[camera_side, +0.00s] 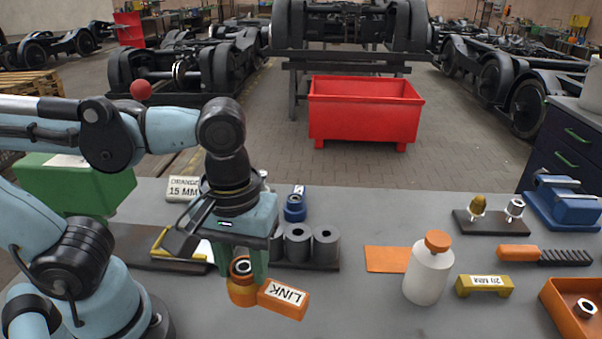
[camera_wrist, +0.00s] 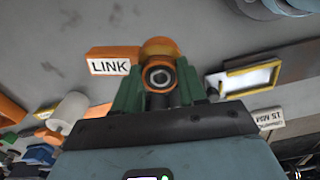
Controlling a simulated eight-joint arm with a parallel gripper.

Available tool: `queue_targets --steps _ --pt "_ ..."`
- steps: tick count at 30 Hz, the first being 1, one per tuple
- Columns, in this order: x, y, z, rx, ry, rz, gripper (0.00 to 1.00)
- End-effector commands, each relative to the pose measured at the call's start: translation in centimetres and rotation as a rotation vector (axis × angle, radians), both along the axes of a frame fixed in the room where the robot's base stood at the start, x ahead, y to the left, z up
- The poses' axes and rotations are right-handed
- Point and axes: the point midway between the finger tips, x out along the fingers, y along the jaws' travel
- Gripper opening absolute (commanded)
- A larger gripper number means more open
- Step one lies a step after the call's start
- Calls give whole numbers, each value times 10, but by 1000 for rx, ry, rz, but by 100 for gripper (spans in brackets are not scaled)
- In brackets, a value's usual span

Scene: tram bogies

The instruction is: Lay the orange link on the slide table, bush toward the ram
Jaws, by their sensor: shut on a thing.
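The orange link is in my gripper (camera_side: 246,268); its flat arm (camera_side: 284,299) carries a white LINK label and points right and toward the camera. Its round end holds a dark-rimmed metal bush (camera_side: 242,267) between my green fingers. In the wrist view, the bush (camera_wrist: 159,77) faces the camera between both fingers, and the labelled arm (camera_wrist: 110,63) points left. The link is over the front of the bench; I cannot tell its height. A dark plate with a yellow-edged frame (camera_side: 172,246), possibly the slide table, lies left of my gripper, partly hidden. I cannot make out the ram.
Dark cylinders (camera_side: 326,244) stand close behind my gripper, with a blue tool (camera_side: 294,207) behind them. A white bottle (camera_side: 428,275), a yellow 20 MM block (camera_side: 485,286), and an orange tray (camera_side: 565,320) stand right.

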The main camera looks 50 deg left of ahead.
Motion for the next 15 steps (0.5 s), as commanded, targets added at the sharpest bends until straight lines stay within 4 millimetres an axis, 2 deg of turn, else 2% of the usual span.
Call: queue_targets --steps 6,15 --pt "13 45 9 0 0 105 0" --pt "14 105 20 0 -1 234 0"
